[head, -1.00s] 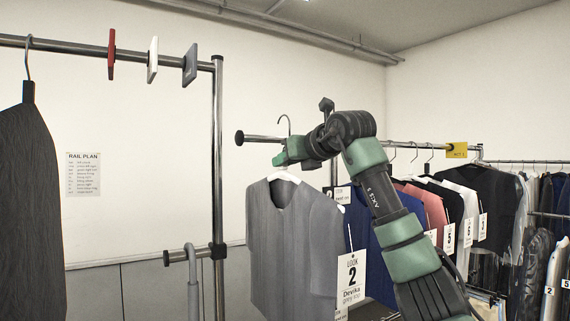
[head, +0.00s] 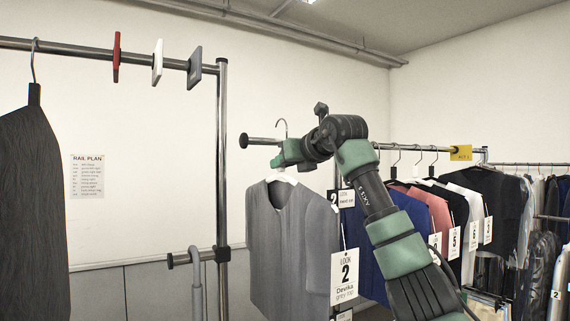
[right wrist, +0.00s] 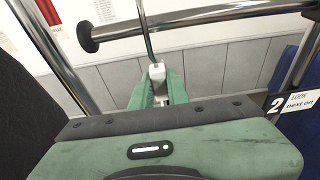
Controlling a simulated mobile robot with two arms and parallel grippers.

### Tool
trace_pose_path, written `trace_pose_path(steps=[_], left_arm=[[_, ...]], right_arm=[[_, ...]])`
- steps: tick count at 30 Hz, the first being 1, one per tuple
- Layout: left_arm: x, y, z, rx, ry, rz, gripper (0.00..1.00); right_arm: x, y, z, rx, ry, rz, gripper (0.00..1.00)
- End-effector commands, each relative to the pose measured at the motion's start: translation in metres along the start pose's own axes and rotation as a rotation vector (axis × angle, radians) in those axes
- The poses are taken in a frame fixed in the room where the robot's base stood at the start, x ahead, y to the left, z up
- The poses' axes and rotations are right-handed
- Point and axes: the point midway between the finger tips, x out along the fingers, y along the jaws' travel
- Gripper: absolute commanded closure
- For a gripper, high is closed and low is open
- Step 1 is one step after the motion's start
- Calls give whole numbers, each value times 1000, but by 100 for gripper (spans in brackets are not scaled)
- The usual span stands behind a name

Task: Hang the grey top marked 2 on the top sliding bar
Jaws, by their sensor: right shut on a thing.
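The grey top (head: 290,240) hangs from a white hanger (head: 283,178) and carries a tag marked LOOK 2 (head: 344,278). My right gripper (head: 281,158) is shut on the hanger's neck, below its metal hook (head: 280,127). In the right wrist view the green fingers (right wrist: 157,88) close around the hanger's white block (right wrist: 157,72). The hook's stem crosses in front of a rail there; I cannot tell whether the hook touches it. The top sliding bar (head: 77,48) is at the upper left, apart from the top. My left gripper is not in view.
Red (head: 116,57), white (head: 157,62) and grey (head: 195,67) dividers sit on the top bar. A dark garment (head: 32,200) hangs at its left. A lower bar end (head: 180,259) sticks out by the upright post (head: 222,160). The right rail (head: 255,141) holds several tagged garments.

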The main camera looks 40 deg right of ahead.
Motion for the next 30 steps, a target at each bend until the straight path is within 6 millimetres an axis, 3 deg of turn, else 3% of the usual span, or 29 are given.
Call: trace_pose_path(steps=[30], left_arm=[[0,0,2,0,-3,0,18]], right_arm=[[44,0,12,0,-2,1,100]])
